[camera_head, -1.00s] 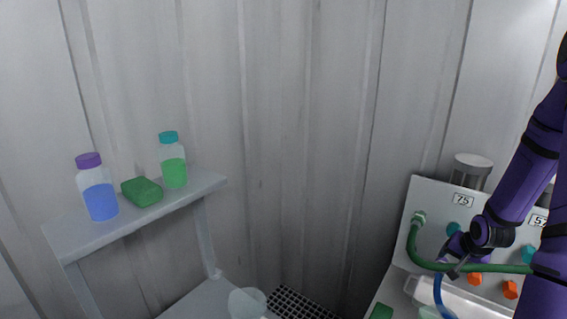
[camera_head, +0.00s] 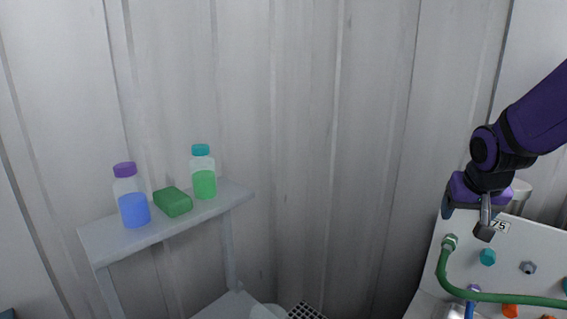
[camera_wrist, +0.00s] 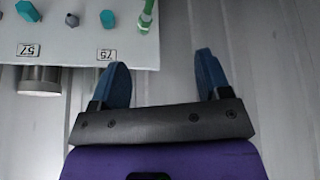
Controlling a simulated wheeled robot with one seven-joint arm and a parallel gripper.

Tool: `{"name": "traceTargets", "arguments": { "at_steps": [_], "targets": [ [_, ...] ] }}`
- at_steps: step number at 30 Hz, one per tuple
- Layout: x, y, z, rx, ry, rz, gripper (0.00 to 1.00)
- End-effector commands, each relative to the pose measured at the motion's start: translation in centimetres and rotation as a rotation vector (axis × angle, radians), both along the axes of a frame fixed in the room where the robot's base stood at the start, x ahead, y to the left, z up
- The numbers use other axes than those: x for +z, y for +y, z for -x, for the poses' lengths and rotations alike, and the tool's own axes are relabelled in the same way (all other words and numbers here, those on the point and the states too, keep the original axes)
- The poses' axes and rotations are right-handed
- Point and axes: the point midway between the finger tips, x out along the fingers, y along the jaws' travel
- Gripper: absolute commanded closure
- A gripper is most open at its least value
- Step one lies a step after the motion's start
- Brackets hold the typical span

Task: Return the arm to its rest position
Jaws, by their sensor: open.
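My purple arm reaches in from the right edge of the head view. My gripper (camera_head: 466,217) hangs in front of the top left part of the white panel, near the 75 label. In the wrist view my gripper (camera_wrist: 163,80) has its two blue fingers spread wide apart, with nothing between them but bare grey wall behind. The panel (camera_wrist: 85,45) with its 57 and 75 labels lies beyond the fingers at the upper left.
A green hose (camera_head: 442,268) runs from a fitting on the panel (camera_head: 432,275). Teal knobs (camera_head: 488,257) are beside it. At the left, a shelf (camera_head: 125,247) holds a blue-liquid bottle (camera_head: 133,208), a green block (camera_head: 173,203) and a green-liquid bottle (camera_head: 204,184). The wall between is clear.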

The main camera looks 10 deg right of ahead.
Motion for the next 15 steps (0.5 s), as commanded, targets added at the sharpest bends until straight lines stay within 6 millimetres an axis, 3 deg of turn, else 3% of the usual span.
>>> {"name": "traceTargets", "arguments": {
  "at_steps": [6, 15],
  "targets": [
    [4.6, 5.2, 4.1, 0.123, -0.007, 0.004, 0.3],
    [8.3, 10.8, 11.2, 0.307, -0.011, -0.027, 0.3]
  ]
}}
